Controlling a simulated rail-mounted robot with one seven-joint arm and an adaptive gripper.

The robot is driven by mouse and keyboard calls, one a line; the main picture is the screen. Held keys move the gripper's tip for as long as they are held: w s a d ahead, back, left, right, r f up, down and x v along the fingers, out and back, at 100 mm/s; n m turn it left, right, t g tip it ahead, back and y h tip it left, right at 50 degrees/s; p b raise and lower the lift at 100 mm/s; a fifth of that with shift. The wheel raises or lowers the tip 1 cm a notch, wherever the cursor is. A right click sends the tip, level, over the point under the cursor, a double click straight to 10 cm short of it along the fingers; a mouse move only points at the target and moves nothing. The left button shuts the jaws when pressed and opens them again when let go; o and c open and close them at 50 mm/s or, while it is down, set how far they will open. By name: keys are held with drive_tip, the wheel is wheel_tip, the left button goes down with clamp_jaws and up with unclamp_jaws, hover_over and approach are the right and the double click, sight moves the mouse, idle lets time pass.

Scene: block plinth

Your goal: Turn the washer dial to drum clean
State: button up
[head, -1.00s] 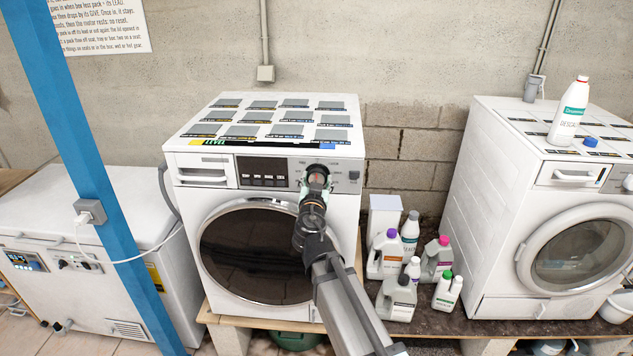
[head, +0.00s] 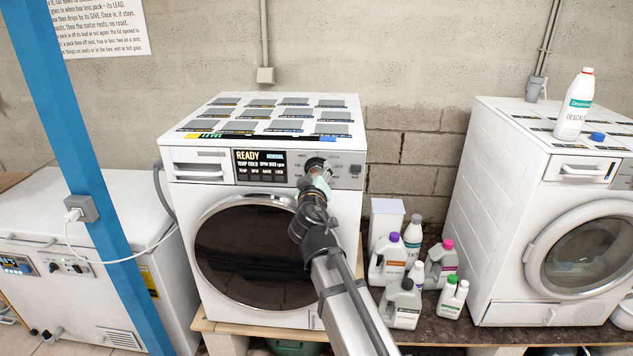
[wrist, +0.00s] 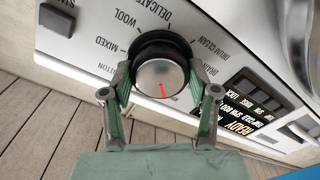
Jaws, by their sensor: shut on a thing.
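The washer (head: 180,250) is white with a dark round door. Its dial (wrist: 158,76) has a silver face and a dark rim. The dial's red mark lies low on the face, pointing toward the bottom of the wrist view, away from the "DRUM CLEAN" label (wrist: 206,40) at upper right. Labels such as "WOOL", "MIXED" and "DELICATE" sit at upper left and top. My gripper (wrist: 162,82) is shut on the dial, one green finger on each side. In the head view my gripper (head: 319,178) hides most of the dial. The display (head: 260,166) is lit and reads "READY".
A second washer (head: 470,210) stands at right with a white bottle (head: 573,105) on top. Several bottles (head: 415,272) stand between the washers. A blue post (head: 85,170) and a white chest unit (head: 60,270) are at left.

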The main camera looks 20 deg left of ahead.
drive_tip(key=n, duration=0.5)
drive_tip(key=shift+r+n+b, duration=0.1)
drive_tip(key=shift+n+b, duration=0.2)
drive_tip(key=shift+b, duration=0.05)
drive_tip(key=n+p, duration=0.1)
drive_tip(key=n, duration=0.5)
drive_tip(key=shift+r, duration=0.1)
drive_tip(key=n+p, duration=0.3)
drive_tip(key=n, duration=0.2)
drive_tip(key=shift+n, duration=0.4)
drive_tip(key=n+p, duration=0.3)
drive_tip(key=n, duration=0.3)
drive_tip(key=shift+p, duration=0.3)
drive_tip(key=o, duration=1.2)
drive_tip(key=shift+c, duration=0.2)
drive_tip(key=shift+f, duration=0.2)
